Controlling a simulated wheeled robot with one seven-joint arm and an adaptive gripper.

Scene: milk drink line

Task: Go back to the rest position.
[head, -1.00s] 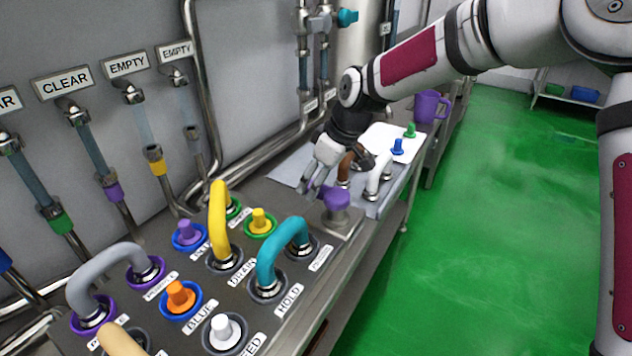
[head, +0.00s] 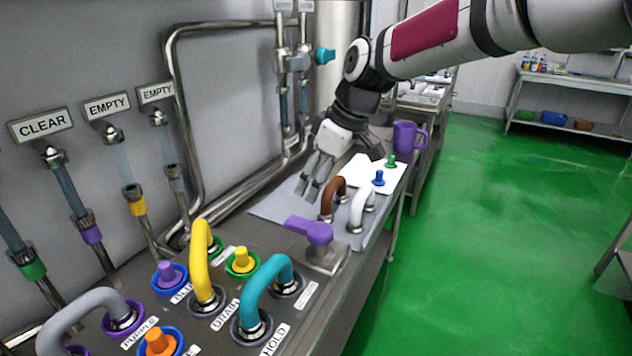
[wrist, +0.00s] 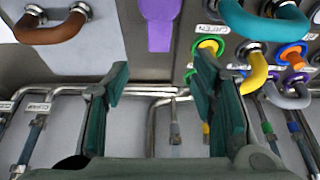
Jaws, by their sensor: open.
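My gripper (head: 318,178) is open and empty in the head view. It is above the grey mat, left of the brown U-shaped pipe and beyond the purple lever (head: 312,232). In the wrist view, my gripper (wrist: 165,95) shows its two dark green fingers apart with nothing between them. The purple lever also shows in the wrist view (wrist: 160,25), at the top between the fingers.
A brown pipe (head: 328,200) and a white pipe (head: 357,208) stand on the grey mat (head: 268,208). A white board with blue and green pegs and a purple mug (head: 404,138) are behind. Yellow (head: 199,250) and teal (head: 262,292) pipes stand on the near panel. Green floor is clear at right.

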